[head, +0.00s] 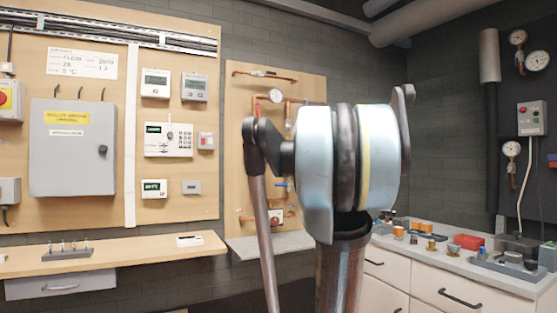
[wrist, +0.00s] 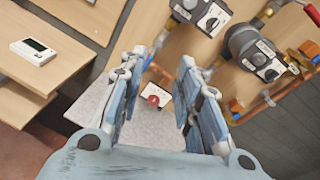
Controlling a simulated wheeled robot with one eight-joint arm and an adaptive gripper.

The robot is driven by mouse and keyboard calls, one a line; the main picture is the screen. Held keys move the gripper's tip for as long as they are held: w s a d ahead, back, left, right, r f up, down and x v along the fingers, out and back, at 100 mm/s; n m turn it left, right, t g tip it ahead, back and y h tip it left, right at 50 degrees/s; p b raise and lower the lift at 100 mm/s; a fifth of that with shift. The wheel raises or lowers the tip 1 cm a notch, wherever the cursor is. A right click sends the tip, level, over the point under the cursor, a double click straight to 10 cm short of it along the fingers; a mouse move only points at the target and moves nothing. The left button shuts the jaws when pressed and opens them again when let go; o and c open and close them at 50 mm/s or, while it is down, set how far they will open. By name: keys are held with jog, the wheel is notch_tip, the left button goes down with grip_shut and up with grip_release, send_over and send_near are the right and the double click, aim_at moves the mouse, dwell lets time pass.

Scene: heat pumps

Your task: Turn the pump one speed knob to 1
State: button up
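Two dark pumps with round knobs on their faces show in the wrist view. One pump (wrist: 208,14) is at the top, right of centre, cut by the frame edge. The other pump (wrist: 256,50) is larger, at the right. Their labels are too small to read, so I cannot tell which is pump one or read the knob settings. My gripper (wrist: 165,72) is open and empty, its blue-grey fingers apart. Both pumps lie above and to the right of the fingertips, not touching them. In the head view my arm hides the gripper and most of the pump board.
A white box with a red knob (wrist: 153,100) shows between my fingers, above a grey ledge (wrist: 92,105). Copper pipes (wrist: 272,104) run beside the pumps. A white device (wrist: 33,51) lies on a wooden shelf. A counter (head: 470,262) with several fittings stands at the right.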

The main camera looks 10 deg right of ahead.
jog(key=w+d+r+m+t+h, duration=0.1)
jog(key=w+d+r+m+t, duration=0.1)
jog(key=w+d+r+m, duration=0.3)
send_near(278, 155)
jog(key=x, duration=0.8)
jog(key=shift+w+a, duration=0.15)
jog(key=shift+w, duration=0.1)
grip_shut()
